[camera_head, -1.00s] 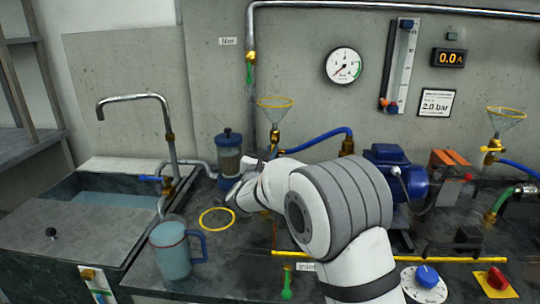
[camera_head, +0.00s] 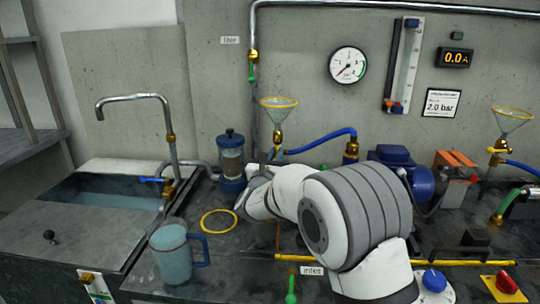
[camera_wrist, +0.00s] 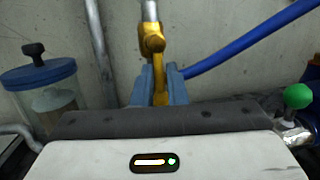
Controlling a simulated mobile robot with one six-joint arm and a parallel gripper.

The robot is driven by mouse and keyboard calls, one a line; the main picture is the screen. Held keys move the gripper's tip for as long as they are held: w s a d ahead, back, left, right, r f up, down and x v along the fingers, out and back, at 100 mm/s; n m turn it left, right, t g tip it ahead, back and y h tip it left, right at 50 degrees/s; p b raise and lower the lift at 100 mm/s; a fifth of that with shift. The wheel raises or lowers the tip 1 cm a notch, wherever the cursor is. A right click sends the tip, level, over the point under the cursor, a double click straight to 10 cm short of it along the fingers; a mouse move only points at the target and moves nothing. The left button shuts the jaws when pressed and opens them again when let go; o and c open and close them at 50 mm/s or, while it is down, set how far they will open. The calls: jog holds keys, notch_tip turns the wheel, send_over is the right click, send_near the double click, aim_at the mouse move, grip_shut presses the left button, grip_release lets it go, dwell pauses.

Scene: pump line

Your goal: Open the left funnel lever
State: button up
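The left funnel (camera_head: 278,108) is clear with a yellow rim and stands on a brass valve in the middle of the head view. In the wrist view the brass valve (camera_wrist: 152,40) sits on a grey pipe, and its yellow lever (camera_wrist: 160,92) reaches from it toward me. My gripper (camera_wrist: 160,84) has its two blue-grey fingers on either side of the lever, close against it, and looks shut on it. In the head view my gripper (camera_head: 270,155) is just below the funnel, and my arm hides most of the lever.
A blue-lidded canister (camera_head: 230,160) stands close left of my gripper. A blue hose (camera_head: 322,142) runs right from the valve. A blue jug (camera_head: 172,252) and a yellow ring (camera_head: 218,221) are at front left. A blue pump motor (camera_head: 405,175) stands to the right.

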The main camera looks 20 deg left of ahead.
jog(key=o, duration=0.4)
jog(key=shift+r, duration=0.1)
jog(key=s, duration=0.2)
jog(key=s+f, duration=0.1)
jog(key=s, duration=0.4)
jog(key=shift+s+f, duration=0.25)
jog(key=shift+s, duration=0.15)
